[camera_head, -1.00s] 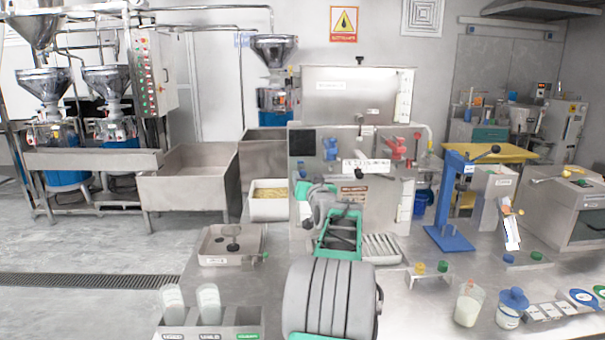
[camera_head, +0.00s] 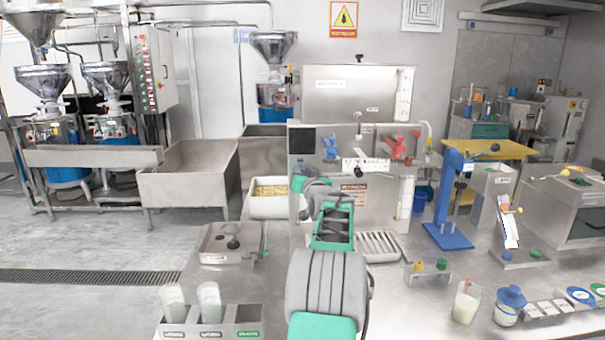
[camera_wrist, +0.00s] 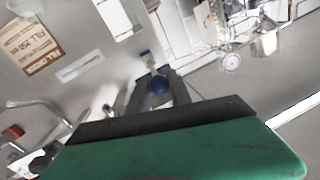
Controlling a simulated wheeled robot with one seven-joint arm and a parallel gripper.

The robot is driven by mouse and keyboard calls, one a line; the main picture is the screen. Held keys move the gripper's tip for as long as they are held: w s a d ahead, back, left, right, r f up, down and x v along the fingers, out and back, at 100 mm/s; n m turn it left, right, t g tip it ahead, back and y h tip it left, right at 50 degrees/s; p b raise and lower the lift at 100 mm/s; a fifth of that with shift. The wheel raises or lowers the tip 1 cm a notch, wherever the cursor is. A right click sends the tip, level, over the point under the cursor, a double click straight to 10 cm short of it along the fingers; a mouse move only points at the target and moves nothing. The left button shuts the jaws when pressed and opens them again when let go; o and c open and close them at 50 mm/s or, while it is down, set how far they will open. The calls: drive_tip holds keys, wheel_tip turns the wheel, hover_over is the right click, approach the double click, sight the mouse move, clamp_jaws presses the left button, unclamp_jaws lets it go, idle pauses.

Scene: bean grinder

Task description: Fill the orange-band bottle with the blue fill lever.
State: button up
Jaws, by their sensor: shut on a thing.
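The blue fill lever's valve (camera_head: 331,147) is on the left of the filling machine's front panel. A red valve (camera_head: 396,147) is to its right. In the head view my wrist is in front of the machine's left side and hides the fingertips. I cannot make out an orange band on any bottle. Two pale bottles (camera_head: 209,302) stand tilted in a rack at the front left.
A glass with pale contents (camera_head: 466,302) and a blue-lidded jar (camera_head: 510,306) stand at the front right. A blue press (camera_head: 450,235) is behind them. A shallow steel tray (camera_head: 220,255) lies left of my arm.

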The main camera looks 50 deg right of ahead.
clamp_jaws()
idle(0.8)
